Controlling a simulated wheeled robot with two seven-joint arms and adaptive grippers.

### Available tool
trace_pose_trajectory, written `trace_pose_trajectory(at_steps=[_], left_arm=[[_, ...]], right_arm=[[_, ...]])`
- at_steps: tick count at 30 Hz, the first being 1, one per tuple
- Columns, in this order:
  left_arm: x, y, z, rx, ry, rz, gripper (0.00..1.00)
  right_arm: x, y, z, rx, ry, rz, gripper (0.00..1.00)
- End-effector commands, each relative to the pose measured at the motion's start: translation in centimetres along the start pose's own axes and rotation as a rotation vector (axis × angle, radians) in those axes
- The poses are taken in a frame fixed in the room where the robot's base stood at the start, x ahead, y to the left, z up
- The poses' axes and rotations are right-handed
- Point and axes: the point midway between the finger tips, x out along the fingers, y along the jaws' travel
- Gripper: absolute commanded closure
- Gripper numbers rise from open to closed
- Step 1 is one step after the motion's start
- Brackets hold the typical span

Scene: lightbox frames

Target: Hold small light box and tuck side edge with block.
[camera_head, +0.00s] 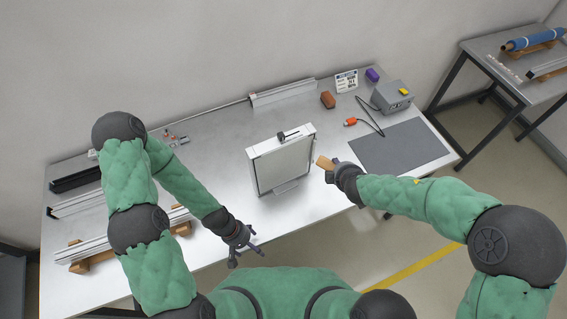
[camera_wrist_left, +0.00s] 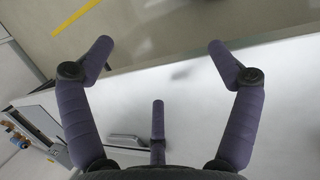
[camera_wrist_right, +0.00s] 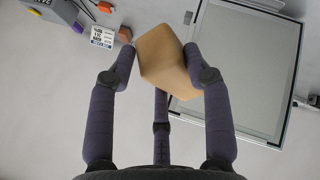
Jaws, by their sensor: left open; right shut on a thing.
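The small light box (camera_head: 282,162) stands upright on the table, a pale panel in a silver frame with a dark clip on its top edge. It also shows in the right wrist view (camera_wrist_right: 240,70). My right gripper (camera_head: 340,168) is shut on a tan wooden block (camera_wrist_right: 165,58), held right of the light box and apart from it in the head view. The block also shows in the head view (camera_head: 325,162). My left gripper (camera_head: 243,252) is open and empty near the table's front edge, left of and nearer than the light box. In the left wrist view its fingers (camera_wrist_left: 160,60) are spread.
A brown block (camera_head: 327,99) and purple block (camera_head: 372,75) stand at the back. Metal profiles (camera_head: 120,245) fill the left side. The front middle is clear.

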Motion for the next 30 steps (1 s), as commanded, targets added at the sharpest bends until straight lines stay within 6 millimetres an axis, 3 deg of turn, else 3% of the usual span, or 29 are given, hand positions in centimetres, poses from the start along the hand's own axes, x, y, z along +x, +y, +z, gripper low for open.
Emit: trace_pose_trajectory(at_steps=[6,14,22,30], left_arm=[[0.2,-0.1,0.4,-0.344,-0.216,0.058,0.10],[-1.8,3.4,-1.4,-0.710,-0.462,0.273,0.10],[-7.1,7.3,-8.0,-1.001,-0.671,0.655,0.10],[-13.3,7.8,-14.8,-1.123,-0.776,1.023,0.10]], right_arm=[[0.0,0.0,0.0,0.000,0.000,0.001,0.76],[0.0,0.0,0.0,0.000,0.000,0.001,0.76],[0.0,0.0,0.0,0.000,0.000,0.001,0.76],[0.0,0.0,0.0,0.000,0.000,0.001,0.76]])
